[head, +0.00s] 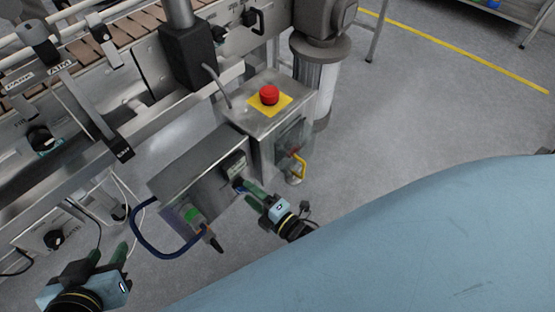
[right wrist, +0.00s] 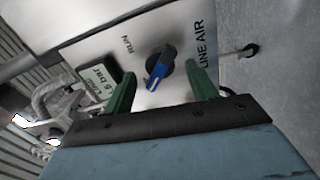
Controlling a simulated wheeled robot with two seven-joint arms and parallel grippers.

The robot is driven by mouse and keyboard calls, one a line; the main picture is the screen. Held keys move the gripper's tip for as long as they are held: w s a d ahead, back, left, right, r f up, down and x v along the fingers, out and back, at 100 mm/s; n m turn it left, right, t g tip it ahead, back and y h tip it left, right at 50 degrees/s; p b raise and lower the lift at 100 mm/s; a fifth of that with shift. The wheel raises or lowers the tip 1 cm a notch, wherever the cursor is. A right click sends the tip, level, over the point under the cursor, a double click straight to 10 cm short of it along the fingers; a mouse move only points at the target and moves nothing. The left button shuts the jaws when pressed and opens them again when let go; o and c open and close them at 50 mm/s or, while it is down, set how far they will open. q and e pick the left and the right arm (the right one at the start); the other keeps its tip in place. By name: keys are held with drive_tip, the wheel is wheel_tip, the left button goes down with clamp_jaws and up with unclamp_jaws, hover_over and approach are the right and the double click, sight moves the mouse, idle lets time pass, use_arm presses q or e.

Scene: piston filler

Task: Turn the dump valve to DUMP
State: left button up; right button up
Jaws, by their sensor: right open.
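The dump valve is most likely the dark round knob with a blue bar handle (right wrist: 160,68) on a pale panel in the right wrist view. The bar is slanted, with a pale mark at its lower end. "RUN" is printed to its upper left and "LINE AIR" to its right; I see no DUMP label. My right gripper (right wrist: 163,90) is open, its green fingers on either side of the knob, contact unclear. In the head view my right gripper (head: 243,186) is at the steel box's right end. My left gripper (head: 108,254) is open and empty at the lower left.
A small display reading 6 bar (right wrist: 98,79) is beside the knob. The steel box (head: 195,160) has a blue hose (head: 140,236) below. A red emergency button (head: 269,95) and yellow-handled valve (head: 299,165) are nearby.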

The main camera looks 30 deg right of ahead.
use_arm(q)
drive_tip(key=s+a+f+g+y+p, duration=0.1)
drive_tip(key=s+a+f+g, duration=0.1)
drive_tip(key=s+g, duration=0.1)
drive_tip(key=s+a+f+g+y+p, duration=0.1)
drive_tip(key=s+a+f+g, duration=0.1)
drive_tip(key=s, duration=0.4)
drive_tip(key=shift+f+g, duration=0.35)
drive_tip(key=shift+g, duration=0.35)
use_arm(e)
drive_tip(key=v, duration=1)
drive_tip(key=shift+s, duration=0.3)
